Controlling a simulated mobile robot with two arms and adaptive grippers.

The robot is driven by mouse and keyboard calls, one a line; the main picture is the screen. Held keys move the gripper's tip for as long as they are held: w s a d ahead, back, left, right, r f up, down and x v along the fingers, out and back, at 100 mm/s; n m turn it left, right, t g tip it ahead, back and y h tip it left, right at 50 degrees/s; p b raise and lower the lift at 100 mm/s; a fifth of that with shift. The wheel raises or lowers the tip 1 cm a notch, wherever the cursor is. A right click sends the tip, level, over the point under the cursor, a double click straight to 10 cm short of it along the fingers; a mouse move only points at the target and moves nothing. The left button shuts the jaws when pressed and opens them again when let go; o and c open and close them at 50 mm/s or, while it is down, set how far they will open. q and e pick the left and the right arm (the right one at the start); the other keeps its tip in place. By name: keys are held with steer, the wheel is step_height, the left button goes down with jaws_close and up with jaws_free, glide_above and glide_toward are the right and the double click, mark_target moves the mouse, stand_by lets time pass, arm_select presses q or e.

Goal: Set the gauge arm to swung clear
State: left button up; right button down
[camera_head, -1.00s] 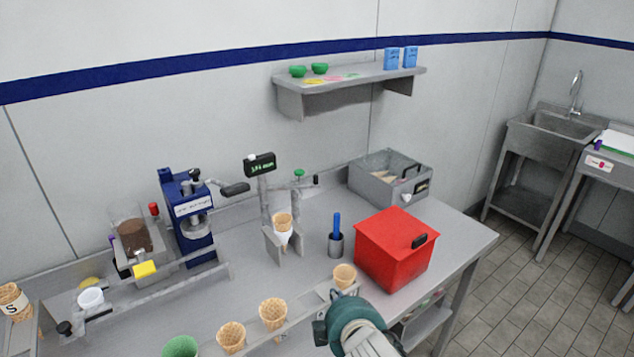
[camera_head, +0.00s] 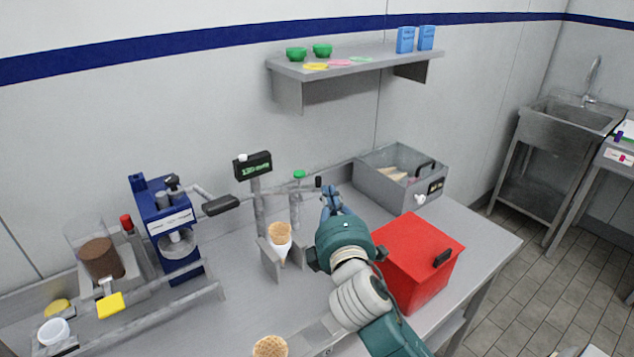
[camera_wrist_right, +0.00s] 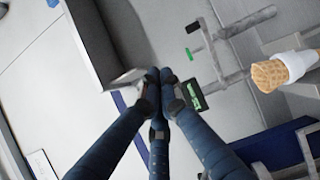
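The gauge stands behind the cone holder (camera_head: 270,262). Its dark readout (camera_head: 252,165) with green digits tops one post. A second post (camera_head: 295,208) has a green cap (camera_head: 299,174). The thin gauge arm (camera_head: 303,185) reaches right to a black knob (camera_head: 318,182); the knob also shows in the right wrist view (camera_wrist_right: 168,27). A wrapped cone (camera_head: 280,238) stands in the holder. My right gripper (camera_head: 328,191) is just right of the knob in the head view. Its fingertips (camera_wrist_right: 160,73) are together with nothing seen between them, apart from the knob. My left gripper is not in view.
A red box (camera_head: 420,262) stands right of my right arm, and a grey bin (camera_head: 385,175) stands behind it. A blue press (camera_head: 165,215) with a black handle (camera_head: 220,205) is left of the gauge. A shelf (camera_head: 350,62) hangs above.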

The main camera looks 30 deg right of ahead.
step_height(320, 180, down, 3)
steer(key=b, duration=0.5)
glide_toward(321, 184)
step_height(321, 184, up, 2)
steer(key=s+a, duration=0.2)
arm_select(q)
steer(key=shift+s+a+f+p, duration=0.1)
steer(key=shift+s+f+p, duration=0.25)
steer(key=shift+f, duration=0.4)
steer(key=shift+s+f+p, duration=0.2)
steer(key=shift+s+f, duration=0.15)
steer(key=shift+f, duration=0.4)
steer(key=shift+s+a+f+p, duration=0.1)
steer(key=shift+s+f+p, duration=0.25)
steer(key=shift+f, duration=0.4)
arm_select(e)
steer(key=shift+x, duration=4.7)
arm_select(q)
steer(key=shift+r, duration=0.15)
arm_select(e)
steer(key=shift+d+r, duration=0.1)
steer(key=shift+d, duration=0.1)
